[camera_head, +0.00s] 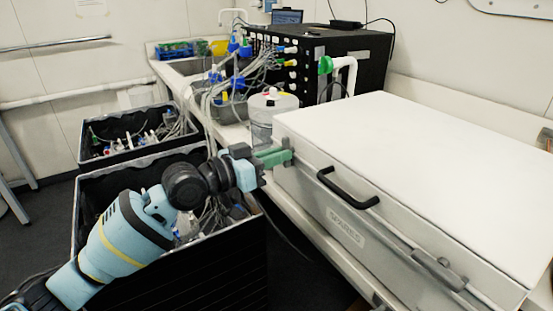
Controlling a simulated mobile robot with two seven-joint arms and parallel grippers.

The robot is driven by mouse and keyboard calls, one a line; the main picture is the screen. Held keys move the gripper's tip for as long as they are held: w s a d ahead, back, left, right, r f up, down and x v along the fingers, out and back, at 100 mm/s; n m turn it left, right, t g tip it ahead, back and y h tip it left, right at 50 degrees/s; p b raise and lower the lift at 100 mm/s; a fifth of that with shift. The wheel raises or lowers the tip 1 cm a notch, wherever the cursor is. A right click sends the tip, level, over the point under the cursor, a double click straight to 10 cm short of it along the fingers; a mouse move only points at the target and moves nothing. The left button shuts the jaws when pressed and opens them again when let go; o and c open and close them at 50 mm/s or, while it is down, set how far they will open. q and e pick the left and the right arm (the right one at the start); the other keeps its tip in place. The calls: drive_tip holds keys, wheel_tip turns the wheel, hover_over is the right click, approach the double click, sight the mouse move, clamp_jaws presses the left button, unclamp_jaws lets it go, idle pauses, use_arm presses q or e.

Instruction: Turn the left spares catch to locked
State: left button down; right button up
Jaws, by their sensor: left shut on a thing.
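The spares case (400,170) is a large white box with its lid down, a black handle (347,188) and a "SPARES" label on the front. My left gripper (280,158), with green fingers, reaches the left end of the case's front. It is shut on the left spares catch there. The fingers and wrist hide most of that catch, so I cannot tell its position. A grey right catch (438,270) shows on the front near the right end. My right gripper is not in view.
Two black crates, a near one (95,205) and a far one (95,128), hold cables and bottles on the floor at left. A clear jar (262,112) stands behind my left gripper. A black cabinet (350,55) with many tubes stands at the back.

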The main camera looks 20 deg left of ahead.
use_arm(q)
drive_tip(key=shift+m, duration=0.7)
drive_tip(key=c, duration=1.5)
unclamp_jaws()
drive_tip(key=shift+c, duration=0.2)
drive_tip(key=shift+o, duration=0.5)
